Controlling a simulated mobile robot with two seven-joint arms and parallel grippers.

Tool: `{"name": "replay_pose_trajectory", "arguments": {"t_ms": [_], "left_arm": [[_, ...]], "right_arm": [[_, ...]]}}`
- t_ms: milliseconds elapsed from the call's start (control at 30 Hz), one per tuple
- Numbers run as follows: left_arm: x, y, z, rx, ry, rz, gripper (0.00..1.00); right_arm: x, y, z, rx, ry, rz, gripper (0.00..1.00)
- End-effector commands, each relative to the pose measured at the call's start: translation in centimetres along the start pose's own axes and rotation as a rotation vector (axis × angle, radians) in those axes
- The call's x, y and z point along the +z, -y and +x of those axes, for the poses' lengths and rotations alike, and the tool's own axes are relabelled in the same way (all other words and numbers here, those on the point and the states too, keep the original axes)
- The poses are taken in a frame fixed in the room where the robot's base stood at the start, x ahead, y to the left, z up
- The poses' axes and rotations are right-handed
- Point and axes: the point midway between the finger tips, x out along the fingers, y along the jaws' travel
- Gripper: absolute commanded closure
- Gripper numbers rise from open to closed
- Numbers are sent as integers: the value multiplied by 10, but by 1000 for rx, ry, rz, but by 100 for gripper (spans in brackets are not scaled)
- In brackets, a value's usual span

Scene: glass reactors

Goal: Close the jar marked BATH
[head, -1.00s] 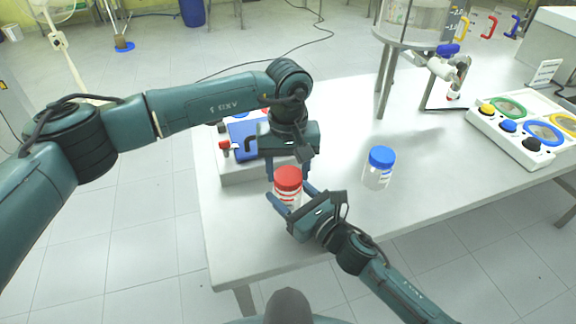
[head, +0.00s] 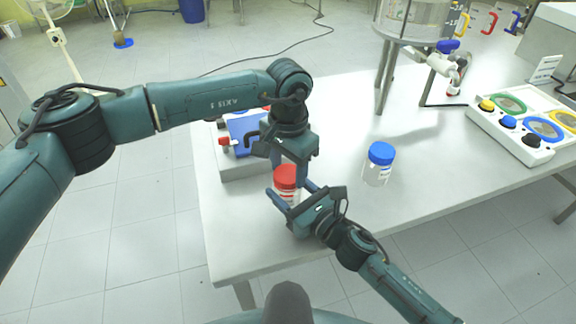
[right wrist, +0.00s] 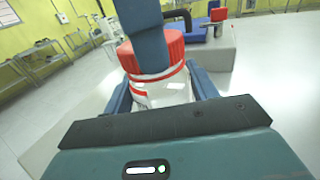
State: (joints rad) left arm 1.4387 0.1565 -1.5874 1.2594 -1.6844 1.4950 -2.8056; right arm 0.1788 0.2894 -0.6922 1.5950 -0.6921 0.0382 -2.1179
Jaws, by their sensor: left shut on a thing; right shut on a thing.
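A clear jar with a red lid (head: 286,174) stands near the table's front left. Its body (right wrist: 168,92) has a white label with red print that I cannot read. The lid sits on top of the jar, but I cannot tell whether it is tight. My left gripper (head: 289,166) comes from above and is shut on the red lid; one blue finger crosses the lid in the right wrist view. My right gripper (head: 294,194) is shut on the jar's body, one finger on each side. A second jar with a blue lid (head: 381,153) stands upright to the right, apart from both grippers.
A pale box with a blue top (head: 243,130) and red fittings is behind the left gripper. A glass reactor (head: 414,22) on metal legs stands at the back. A panel with colored buttons (head: 520,128) lies at right. The table (head: 440,185) is clear around the blue-lidded jar.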

Motion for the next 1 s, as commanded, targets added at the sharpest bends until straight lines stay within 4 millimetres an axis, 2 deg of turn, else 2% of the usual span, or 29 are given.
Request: {"name": "replay_pose_trajectory", "arguments": {"t_ms": [267, 300, 567, 833, 1000], "left_arm": [[0, 0, -1, 0, 0, 15, 68], [0, 0, -1, 0, -1, 14, 47], [0, 0, 0, 0, -1, 13, 26], [0, 0, -2, 0, -1, 12, 26], [-1, 0, -18, -1, -4, 12, 26]], "right_arm": [[0, 0, 0, -1, -1, 0, 100], [0, 0, 0, -1, -1, 0, 100], [0, 0, 0, -1, -1, 0, 100], [0, 0, 0, -1, -1, 0, 100], [0, 0, 0, -1, -1, 0, 100]]}}
